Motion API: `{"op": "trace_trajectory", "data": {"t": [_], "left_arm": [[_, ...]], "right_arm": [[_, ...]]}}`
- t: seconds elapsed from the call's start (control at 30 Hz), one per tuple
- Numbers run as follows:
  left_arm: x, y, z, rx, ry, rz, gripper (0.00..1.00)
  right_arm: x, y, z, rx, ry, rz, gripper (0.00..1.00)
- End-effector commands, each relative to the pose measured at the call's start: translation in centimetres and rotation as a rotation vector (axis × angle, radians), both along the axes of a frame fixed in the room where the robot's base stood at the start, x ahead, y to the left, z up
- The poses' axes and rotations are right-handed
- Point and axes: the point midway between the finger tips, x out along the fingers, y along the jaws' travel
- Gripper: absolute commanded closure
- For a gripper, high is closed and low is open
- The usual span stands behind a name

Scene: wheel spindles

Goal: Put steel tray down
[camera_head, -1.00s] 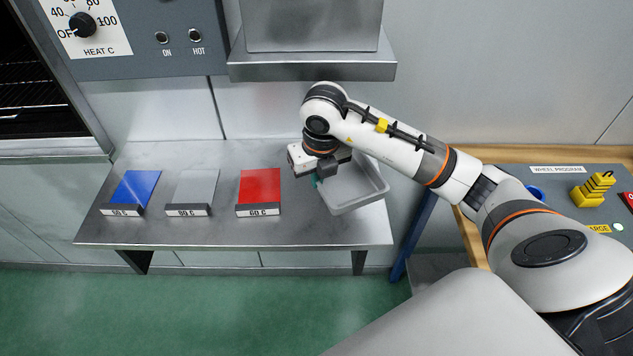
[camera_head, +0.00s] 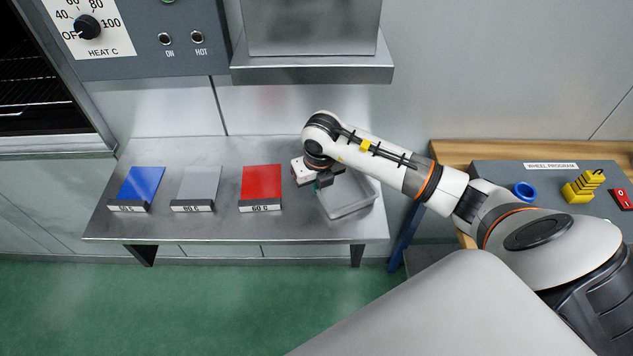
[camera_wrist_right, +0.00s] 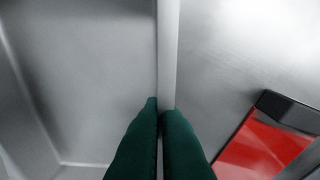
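The steel tray (camera_head: 352,200) is a shallow grey rectangular tray at the right end of the steel shelf (camera_head: 230,225). It looks level and at or very close to the shelf surface; I cannot tell if it touches. My right gripper (camera_head: 318,187) is at the tray's left edge. In the right wrist view the green fingers of my right gripper (camera_wrist_right: 160,108) are closed on the tray's rim (camera_wrist_right: 167,50), with the tray's inside (camera_wrist_right: 90,70) on the left. My left gripper is not in view.
A blue plate (camera_head: 141,184), a grey plate (camera_head: 198,184) and a red plate (camera_head: 262,184) with labels stand on the shelf left of the tray. A steel ledge (camera_head: 312,73) hangs above. A bench with a wheel program panel (camera_head: 545,180) is at the right.

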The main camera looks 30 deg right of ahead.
Motion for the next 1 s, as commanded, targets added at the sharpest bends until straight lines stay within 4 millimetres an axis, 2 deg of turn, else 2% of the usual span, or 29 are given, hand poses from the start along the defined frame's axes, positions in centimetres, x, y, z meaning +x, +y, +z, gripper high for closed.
{"op": "trace_trajectory", "data": {"t": [0.1, 0.23, 0.63, 0.77, 1.0], "left_arm": [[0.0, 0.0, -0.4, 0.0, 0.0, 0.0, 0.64], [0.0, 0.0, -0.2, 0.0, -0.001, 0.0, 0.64], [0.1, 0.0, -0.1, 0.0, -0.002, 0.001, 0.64], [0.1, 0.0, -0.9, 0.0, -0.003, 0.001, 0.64], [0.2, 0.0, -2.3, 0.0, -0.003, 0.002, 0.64]], "right_arm": [[0.0, 0.0, -0.4, 0.0, -0.001, 0.0, 1.0], [0.0, 0.0, -0.2, 0.0, 0.0, 0.0, 0.76], [0.0, 0.0, 0.4, 0.0, -0.002, 0.0, 0.76], [-0.2, 0.0, 2.4, -0.002, -0.006, 0.0, 0.76], [-1.0, 0.1, 7.6, -0.002, -0.007, 0.001, 0.76]]}}
